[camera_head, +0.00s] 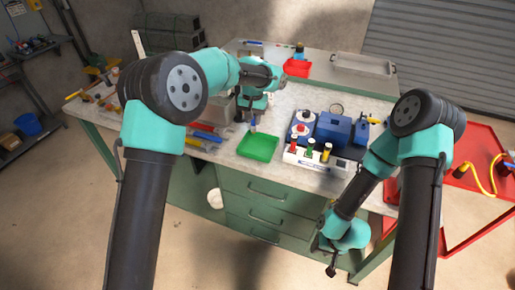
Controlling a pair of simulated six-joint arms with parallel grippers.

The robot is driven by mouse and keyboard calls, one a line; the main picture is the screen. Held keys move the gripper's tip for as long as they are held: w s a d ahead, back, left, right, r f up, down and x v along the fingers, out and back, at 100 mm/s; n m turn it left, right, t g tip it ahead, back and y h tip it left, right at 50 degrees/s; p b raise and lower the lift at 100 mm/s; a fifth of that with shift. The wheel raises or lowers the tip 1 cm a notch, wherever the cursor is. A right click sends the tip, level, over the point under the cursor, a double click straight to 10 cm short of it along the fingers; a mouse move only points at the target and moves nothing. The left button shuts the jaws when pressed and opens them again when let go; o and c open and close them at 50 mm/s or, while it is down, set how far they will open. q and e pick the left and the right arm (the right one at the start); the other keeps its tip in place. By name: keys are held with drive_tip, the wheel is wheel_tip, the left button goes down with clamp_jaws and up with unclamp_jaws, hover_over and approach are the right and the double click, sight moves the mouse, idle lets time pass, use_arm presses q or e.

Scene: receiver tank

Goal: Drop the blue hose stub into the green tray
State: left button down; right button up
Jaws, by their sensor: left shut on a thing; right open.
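The green tray (259,147) lies near the front edge of the workbench, left of the middle. My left gripper (252,116) is over the back of the green tray, pointing down. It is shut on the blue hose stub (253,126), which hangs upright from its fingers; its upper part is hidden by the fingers. I cannot tell the exact height of the stub above the tray. My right gripper (331,269) is open and empty, low in front of the bench drawers on the right.
A white rack (314,163) with red, green and yellow stubs stands right of the green tray, with a blue case (334,128) behind it.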

sight(253, 125)
use_arm(q)
drive_tip(key=shift+f, duration=2.55)
drive_tip(key=c, duration=0.8)
unclamp_jaws()
wheel_tip(253, 125, up, 18)
drive_tip(key=shift+f, duration=0.25)
